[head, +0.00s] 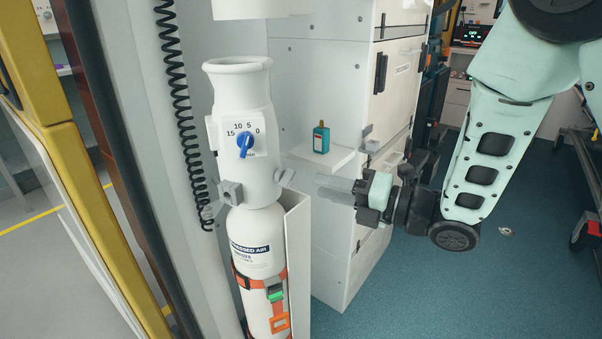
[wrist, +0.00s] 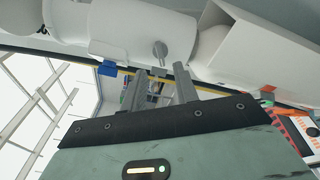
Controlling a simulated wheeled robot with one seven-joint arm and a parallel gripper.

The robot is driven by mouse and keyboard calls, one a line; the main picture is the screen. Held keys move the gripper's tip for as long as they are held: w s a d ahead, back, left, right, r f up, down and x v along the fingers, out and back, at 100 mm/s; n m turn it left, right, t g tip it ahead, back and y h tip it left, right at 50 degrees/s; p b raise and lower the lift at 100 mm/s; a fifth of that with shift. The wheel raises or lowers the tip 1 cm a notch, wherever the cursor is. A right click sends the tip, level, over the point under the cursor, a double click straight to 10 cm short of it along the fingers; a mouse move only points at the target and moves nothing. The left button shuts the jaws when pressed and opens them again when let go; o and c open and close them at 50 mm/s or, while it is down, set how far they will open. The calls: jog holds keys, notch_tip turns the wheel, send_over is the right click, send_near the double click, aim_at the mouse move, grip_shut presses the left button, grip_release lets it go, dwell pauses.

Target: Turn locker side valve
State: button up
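A white compressed-air cylinder (head: 256,250) stands upright with a white collar (head: 240,95) on top, carrying a blue dial (head: 245,145) marked 15, 10, 5, 0. A small grey valve handle (head: 286,178) sticks out of the collar's right side, facing the white locker. A second grey valve (head: 231,192) sits at its left front. My gripper (head: 322,187) is right of the locker-side handle, pointing at it, with a small gap. In the wrist view, my gripper (wrist: 160,75) has its fingers apart, with the grey handle (wrist: 160,50) just beyond the fingertips, roughly between them. Nothing is held.
The white locker (head: 330,240) stands behind my gripper, with a small shelf (head: 318,158) holding a teal bottle (head: 321,138) just above the fingers. A white bracket panel (head: 297,255) borders the cylinder on the right. A black coiled hose (head: 180,110) hangs left. Blue floor is open right.

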aim_at(292, 178)
jog(key=x, duration=0.7)
jog(key=shift+w+a, duration=0.15)
jog(key=shift+a, duration=0.1)
jog(key=c, duration=0.6)
